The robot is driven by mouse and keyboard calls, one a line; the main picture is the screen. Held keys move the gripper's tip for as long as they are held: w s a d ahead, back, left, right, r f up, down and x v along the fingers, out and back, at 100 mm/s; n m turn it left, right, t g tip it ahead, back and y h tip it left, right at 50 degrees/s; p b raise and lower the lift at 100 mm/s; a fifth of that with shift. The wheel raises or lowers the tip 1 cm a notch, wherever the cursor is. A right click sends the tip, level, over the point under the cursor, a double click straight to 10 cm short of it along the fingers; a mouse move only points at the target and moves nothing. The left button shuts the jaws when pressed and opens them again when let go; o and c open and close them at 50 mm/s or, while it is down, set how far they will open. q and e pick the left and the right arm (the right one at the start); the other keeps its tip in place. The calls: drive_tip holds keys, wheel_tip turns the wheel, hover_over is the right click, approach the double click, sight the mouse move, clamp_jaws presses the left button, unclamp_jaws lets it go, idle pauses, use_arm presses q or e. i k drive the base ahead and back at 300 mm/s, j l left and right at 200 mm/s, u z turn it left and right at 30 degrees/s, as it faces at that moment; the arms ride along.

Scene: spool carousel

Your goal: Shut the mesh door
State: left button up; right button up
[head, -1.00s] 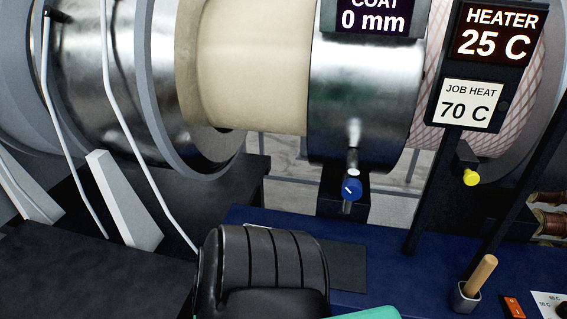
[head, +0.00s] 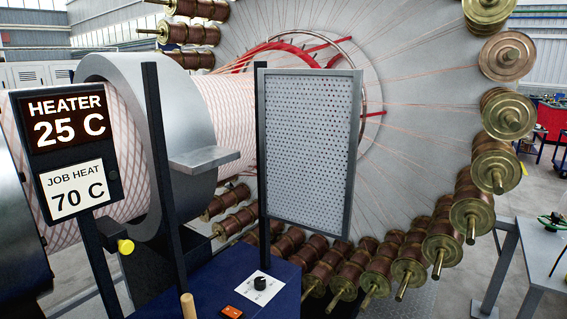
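The mesh door (head: 308,150) is a light grey framed panel full of small holes in the middle of the head view. Its left edge is at a black upright post (head: 263,215). The panel extends right from that post, and its right edge touches no other post that I can see. A second black post (head: 163,170) stands to the left, and the gap between the two posts is not covered by the mesh. Neither of my grippers is in view.
Behind the door is a large disc with several copper spools (head: 497,170) around its rim. A heater display (head: 70,125) stands at left. A blue console (head: 225,285) with a black knob (head: 260,283) and a red switch is below. A grey table (head: 540,250) is at right.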

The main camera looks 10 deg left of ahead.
sight(346, 187)
drive_tip(key=i+u, duration=0.1)
drive_tip(key=u, duration=0.4)
drive_tip(key=l+u, duration=0.1)
drive_tip(key=u, duration=0.35)
drive_tip(key=i+l+u, duration=0.1)
drive_tip(key=u, duration=0.4)
drive_tip(key=i+l+u, duration=0.15)
drive_tip(key=l+u, duration=0.25)
drive_tip(key=l, duration=0.35)
drive_tip(key=i+l+u, duration=0.1)
drive_tip(key=l+u, duration=0.3)
drive_tip(key=l, duration=0.4)
drive_tip(key=l+u, duration=0.4)
drive_tip(key=l, duration=0.35)
drive_tip(key=k+l, duration=0.1)
drive_tip(key=l, duration=1.05)
drive_tip(key=k+l, duration=0.15)
drive_tip(key=l, duration=0.45)
drive_tip(key=u, duration=0.05)
